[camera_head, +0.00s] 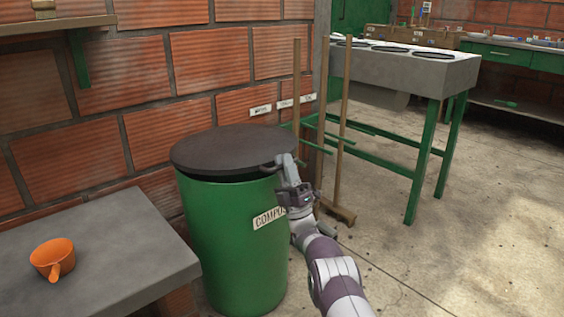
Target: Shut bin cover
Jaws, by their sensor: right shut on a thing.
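The round dark grey bin cover (228,148) lies over the top of a green bin (232,235) that carries a partly hidden "COMPOS..." label (268,217). A thin dark gap shows between the cover's front edge and the bin's rim, so I cannot tell if it sits fully flush. My right gripper (281,164) is at the cover's right front edge, shut on the cover there. Its wrist hides part of the bin's right side. My left gripper is not in view.
A grey bench (110,262) with an orange scoop (54,258) stands at the left front. A brick wall is behind the bin. Brooms (342,130) lean beside it. A green-legged table (408,65) stands at back right. Concrete floor at right is clear.

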